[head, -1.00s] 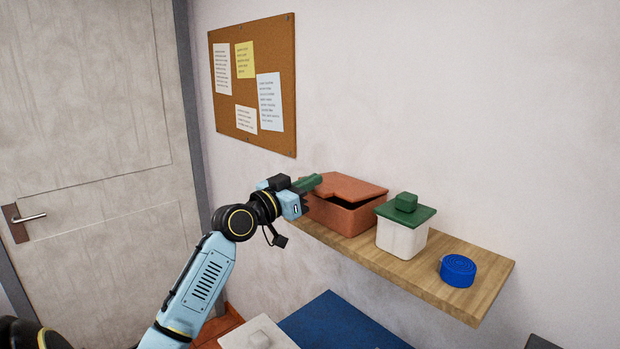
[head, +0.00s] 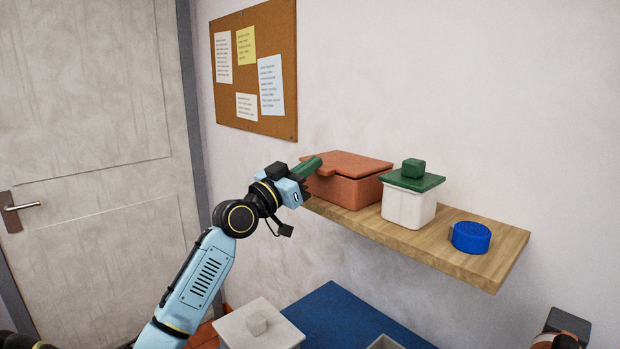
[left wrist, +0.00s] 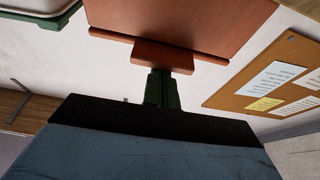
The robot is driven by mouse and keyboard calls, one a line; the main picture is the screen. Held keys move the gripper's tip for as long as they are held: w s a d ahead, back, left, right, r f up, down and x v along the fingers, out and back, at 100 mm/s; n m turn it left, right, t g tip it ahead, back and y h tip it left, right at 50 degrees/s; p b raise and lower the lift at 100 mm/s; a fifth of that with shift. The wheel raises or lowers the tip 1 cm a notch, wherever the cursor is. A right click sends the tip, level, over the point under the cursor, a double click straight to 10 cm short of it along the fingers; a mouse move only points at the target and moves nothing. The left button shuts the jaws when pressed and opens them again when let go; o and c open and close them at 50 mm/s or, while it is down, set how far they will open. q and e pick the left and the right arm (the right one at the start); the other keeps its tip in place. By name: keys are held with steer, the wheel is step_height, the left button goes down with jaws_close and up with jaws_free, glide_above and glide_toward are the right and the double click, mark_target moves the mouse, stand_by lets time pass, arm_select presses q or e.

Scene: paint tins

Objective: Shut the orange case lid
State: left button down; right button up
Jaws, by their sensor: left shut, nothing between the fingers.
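The orange case (head: 346,193) stands at the left end of the wooden shelf. Its orange lid (head: 352,162) lies low over the body, with a thin dark line between them towards the right. A tab sticks out from the lid's front. My left gripper (head: 314,164) is shut and empty, its green fingers at the left of this tab. In the left wrist view, the shut green fingers (left wrist: 161,88) meet or nearly meet the orange tab (left wrist: 162,57); I cannot tell if they touch. Part of the case's left side is hidden behind my gripper.
A white tin with a green knobbed lid (head: 410,203) stands close to the case's right. A blue round lid (head: 471,237) lies farther right on the shelf (head: 425,244). Below are a blue surface (head: 345,320) and a pale lidded box (head: 262,328). A corkboard (head: 262,110) hangs above.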

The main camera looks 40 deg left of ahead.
arm_select(q)
step_height(320, 180, up, 4)
steer(key=p, duration=0.4)
steer(key=b+v, duration=0.4)
steer(key=v, duration=0.6)
arm_select(e)
steer(key=shift+w+f, duration=0.1)
steer(key=shift+f, duration=0.4)
arm_select(q)
steer(key=shift+f, duration=0.1)
